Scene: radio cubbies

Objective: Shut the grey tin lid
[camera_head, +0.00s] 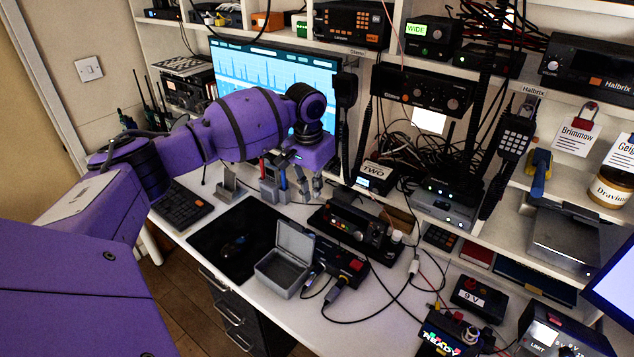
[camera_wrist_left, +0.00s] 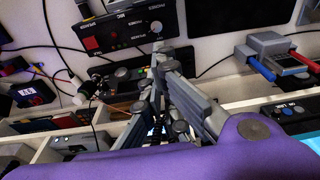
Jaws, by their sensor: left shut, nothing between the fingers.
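The grey tin (camera_head: 281,276) stands on the white desk in the head view, at the right edge of the black mat. It looks empty. Its lid (camera_head: 296,243) is open and stands roughly upright at the tin's back edge. My left gripper (camera_head: 312,186) is shut and empty, above the back of the desk, behind the tin and apart from it. In the left wrist view its fingers (camera_wrist_left: 161,52) are closed together. The tin does not show in the left wrist view. My right gripper is not in view.
A grey holder with red and blue handles (camera_head: 275,187) stands close beside my left gripper; it also shows in the wrist view (camera_wrist_left: 265,46). Black radio units (camera_head: 357,230) and cables lie right of the tin. The black mat (camera_head: 215,240) is mostly clear. Loaded shelves line the back.

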